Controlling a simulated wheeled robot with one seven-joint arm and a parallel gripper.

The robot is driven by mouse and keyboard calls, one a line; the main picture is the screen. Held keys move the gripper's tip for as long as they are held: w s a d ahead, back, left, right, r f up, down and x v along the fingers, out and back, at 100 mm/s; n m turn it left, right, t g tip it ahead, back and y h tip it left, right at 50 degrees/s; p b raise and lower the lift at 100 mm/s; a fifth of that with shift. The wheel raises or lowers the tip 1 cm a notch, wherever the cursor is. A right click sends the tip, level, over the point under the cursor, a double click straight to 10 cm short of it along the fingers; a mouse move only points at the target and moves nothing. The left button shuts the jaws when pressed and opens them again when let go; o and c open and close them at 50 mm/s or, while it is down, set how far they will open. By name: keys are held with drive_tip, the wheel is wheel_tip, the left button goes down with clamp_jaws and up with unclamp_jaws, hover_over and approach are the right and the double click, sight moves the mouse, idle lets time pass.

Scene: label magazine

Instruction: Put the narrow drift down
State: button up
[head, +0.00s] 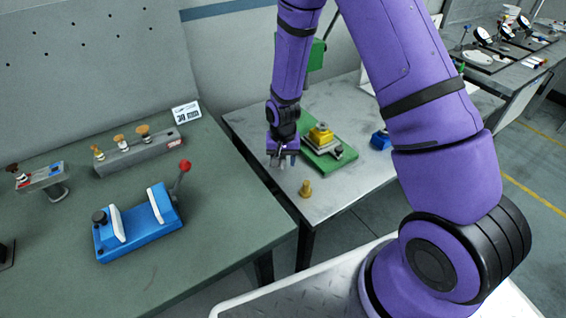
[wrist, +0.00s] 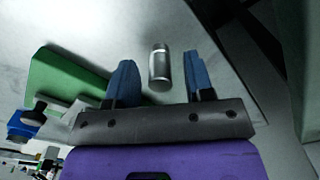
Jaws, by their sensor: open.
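A short grey metal cylinder, which looks like the narrow drift (wrist: 160,70), is on the light table between my gripper's fingers in the wrist view. I cannot tell whether its foot touches the table. My gripper (head: 282,161) is low over the light table's left part in the head view. In the wrist view, its two blue fingers (wrist: 159,56) stand apart, with a gap on each side of the cylinder. A green press (head: 318,150) with a yellow block (head: 321,134) is just right of my gripper.
A small brass piece (head: 305,188) stands near the light table's front edge. A green-topped bench (head: 215,225) at left carries a blue fixture with a red-knobbed lever (head: 140,222) and a rack of knobbed tools (head: 140,152). A blue block (head: 380,140) is right of the press.

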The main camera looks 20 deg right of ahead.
wheel_tip(320, 180, up, 11)
wheel_tip(320, 180, up, 12)
drive_tip(key=n+t, duration=0.1)
hover_over(283, 157)
drive_tip(key=s+d, duration=0.2)
drive_tip(key=s, duration=0.2)
drive_tip(key=s+d+r+n+t, duration=0.1)
drive_tip(key=s+d+r+t, duration=0.1)
drive_tip(key=s+r, duration=0.55)
drive_tip(key=s+d+r+n+t, duration=0.2)
drive_tip(key=s+r, duration=0.9)
drive_tip(key=s, duration=0.4)
drive_tip(key=shift+s+r, duration=0.35)
